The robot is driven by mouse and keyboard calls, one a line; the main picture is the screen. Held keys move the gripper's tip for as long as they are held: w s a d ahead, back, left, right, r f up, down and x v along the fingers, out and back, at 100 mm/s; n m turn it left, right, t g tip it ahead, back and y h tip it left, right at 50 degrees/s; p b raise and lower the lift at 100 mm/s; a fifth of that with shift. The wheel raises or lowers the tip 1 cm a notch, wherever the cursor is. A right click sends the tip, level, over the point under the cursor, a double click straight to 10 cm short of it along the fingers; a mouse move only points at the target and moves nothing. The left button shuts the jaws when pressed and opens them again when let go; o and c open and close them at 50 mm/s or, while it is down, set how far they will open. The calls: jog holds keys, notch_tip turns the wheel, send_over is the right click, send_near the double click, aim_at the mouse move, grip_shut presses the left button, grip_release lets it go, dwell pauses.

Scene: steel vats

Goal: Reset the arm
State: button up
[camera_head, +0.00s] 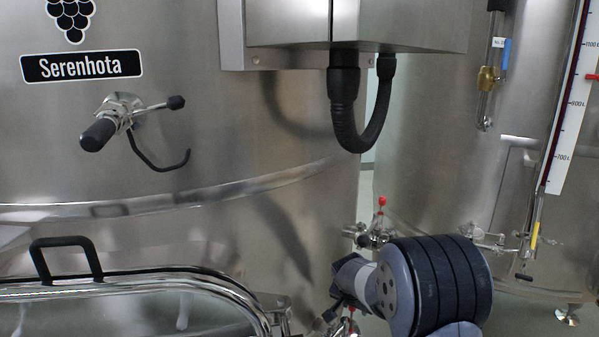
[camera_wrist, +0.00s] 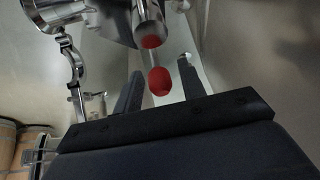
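My arm reaches into the lower right of the head view, its wrist close to the foot of the large steel vat (camera_head: 230,150). My gripper (camera_wrist: 160,67) shows in the wrist view with its two dark fingers apart. A red knob (camera_wrist: 160,82) shows between the fingers, with gaps at both sides. I cannot tell its depth relative to the fingertips. Another red spot (camera_wrist: 151,41) shows above it on a steel fitting. In the head view the fingers are small and mostly hidden by my wrist.
A valve with a red top (camera_head: 381,203) stands just behind my wrist. A second vat (camera_head: 440,130) with a level gauge (camera_head: 570,110) is at right. A black hose (camera_head: 352,130) hangs above my arm. A hatch with a black handle (camera_head: 62,243) is at lower left.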

jog(key=shift+w+d+r+g+y+p, duration=0.2)
jog(key=shift+g+y+p, duration=0.15)
jog(key=shift+p, duration=1.3)
jog(key=v, duration=1)
jog(key=shift+a, duration=0.15)
jog(key=shift+s+r, duration=0.1)
jog(key=shift+s, duration=0.05)
